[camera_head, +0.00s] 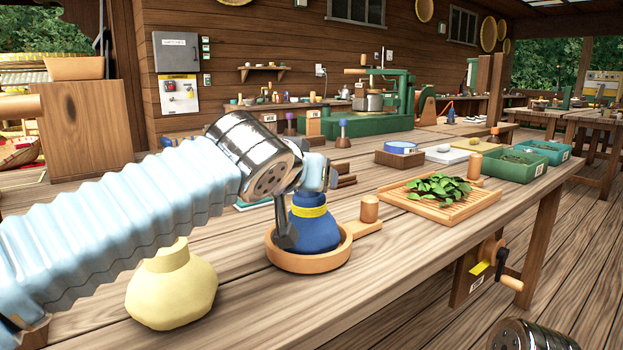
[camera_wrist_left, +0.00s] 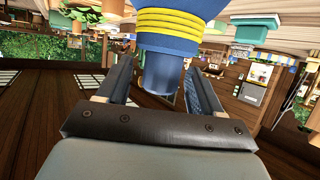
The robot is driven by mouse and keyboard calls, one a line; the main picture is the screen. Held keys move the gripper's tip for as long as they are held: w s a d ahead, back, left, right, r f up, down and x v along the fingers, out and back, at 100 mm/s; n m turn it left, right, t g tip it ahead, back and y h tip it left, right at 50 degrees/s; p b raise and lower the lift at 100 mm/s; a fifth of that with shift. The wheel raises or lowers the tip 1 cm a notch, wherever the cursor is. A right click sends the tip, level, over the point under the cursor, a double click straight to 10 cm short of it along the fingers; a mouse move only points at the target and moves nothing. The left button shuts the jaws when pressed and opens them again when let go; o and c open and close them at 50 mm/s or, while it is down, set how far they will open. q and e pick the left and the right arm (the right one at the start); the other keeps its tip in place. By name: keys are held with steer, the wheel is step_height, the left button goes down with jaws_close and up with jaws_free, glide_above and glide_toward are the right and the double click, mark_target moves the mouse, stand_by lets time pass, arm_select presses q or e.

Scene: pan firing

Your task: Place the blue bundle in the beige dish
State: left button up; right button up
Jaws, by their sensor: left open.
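The blue bundle (camera_head: 315,234) has a yellow band around its neck and sits upright inside the round beige dish (camera_head: 309,267) on the table. The bundle's blue neck also shows in the left wrist view (camera_wrist_left: 162,72), with the yellow band (camera_wrist_left: 178,25) beyond it. My left gripper (camera_head: 305,200) is at the top of the bundle. In the wrist view its fingers (camera_wrist_left: 158,88) stand apart on either side of the neck, with gaps visible, so it is open around the neck. My right gripper is out of view.
A pale yellow bundle (camera_head: 172,290) stands left of the dish, below my left arm. A slatted tray with leaves (camera_head: 438,198) and green bins (camera_head: 509,167) lie farther right. The table front right of the dish is clear.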

arm_select(q)
steer(key=v, duration=1)
steer(key=shift+s, duration=0.3)
steer(key=shift+a, duration=0.1)
